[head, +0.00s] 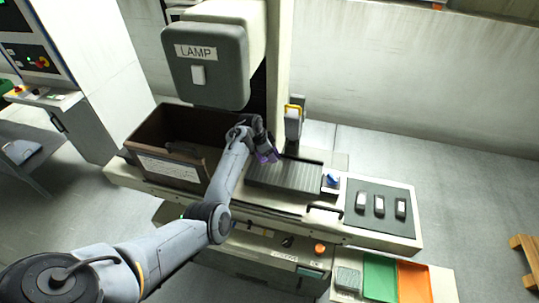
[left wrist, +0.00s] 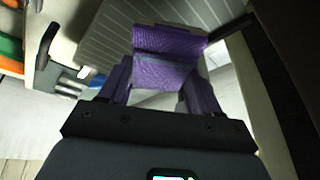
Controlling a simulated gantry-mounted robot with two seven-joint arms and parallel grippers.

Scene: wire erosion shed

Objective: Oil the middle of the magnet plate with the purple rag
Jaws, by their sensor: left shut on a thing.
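The magnet plate (head: 292,176) is a dark grey ribbed slab on the machine bed in the head view. Its stripes (left wrist: 108,28) also show in the left wrist view. My left gripper (head: 264,152) is at the left end of the plate, shut on the purple rag (head: 269,157). In the left wrist view the rag (left wrist: 167,58) is folded between the fingers and covers part of the plate. I cannot tell whether the rag touches the plate. My right gripper is in neither view.
A brown open box (head: 150,136) stands left of my left forearm. The lamp head (head: 206,65) hangs above. A blue item (head: 331,181) sits at the plate's right end, beside a dark mat (head: 375,224) with several small blocks. Green (head: 380,272) and orange (head: 413,280) trays are in front.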

